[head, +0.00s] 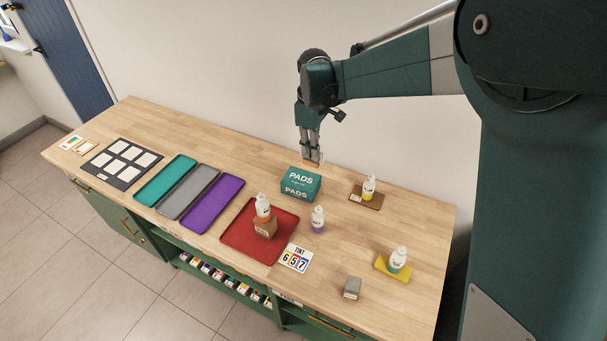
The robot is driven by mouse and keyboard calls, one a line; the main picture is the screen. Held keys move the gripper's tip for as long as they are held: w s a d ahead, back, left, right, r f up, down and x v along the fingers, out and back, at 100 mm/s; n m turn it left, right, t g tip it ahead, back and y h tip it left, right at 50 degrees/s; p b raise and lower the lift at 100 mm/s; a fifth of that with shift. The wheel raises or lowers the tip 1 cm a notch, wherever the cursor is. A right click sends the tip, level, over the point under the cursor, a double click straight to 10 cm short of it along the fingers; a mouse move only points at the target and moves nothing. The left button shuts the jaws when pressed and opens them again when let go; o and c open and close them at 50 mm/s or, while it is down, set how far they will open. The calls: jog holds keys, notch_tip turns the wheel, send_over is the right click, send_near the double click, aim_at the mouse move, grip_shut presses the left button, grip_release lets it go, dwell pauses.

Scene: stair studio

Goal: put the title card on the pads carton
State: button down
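The pads carton (301,183) is a teal box with white "PADS" lettering, standing on the wooden worktop right of the trays. My gripper (313,158) points down just behind and above the carton's back edge. A small pale, orange-tinged sliver shows at its fingertips; it is too small to tell whether it is a held card or part of the fingers. No card is visible on the carton's top. Small cards (70,143) lie at the worktop's far left end, too small to read, so I cannot tell which card is the title card.
Teal, grey and purple trays (206,217) lie left of the carton. A red tray (240,238) holds a bottle on a brown block. Other bottles stand near the carton, on a brown board (373,202) and on a yellow board (382,268). A tint card (295,258) lies in front.

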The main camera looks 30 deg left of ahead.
jog(key=w+a+f+p, duration=0.1)
jog(key=w+a, duration=0.4)
jog(key=a, duration=0.1)
send_over(301, 179)
jog(key=shift+w+f+p, duration=0.1)
jog(key=shift+f+p, duration=0.2)
jog(key=shift+f, duration=2.45)
jog(key=shift+f, duration=0.15)
jog(key=shift+a+f+p, duration=0.1)
jog(key=shift+f+p, duration=0.2)
jog(key=shift+f, duration=2.7)
jog(key=shift+f, duration=1.85)
jog(key=shift+f, duration=0.2)
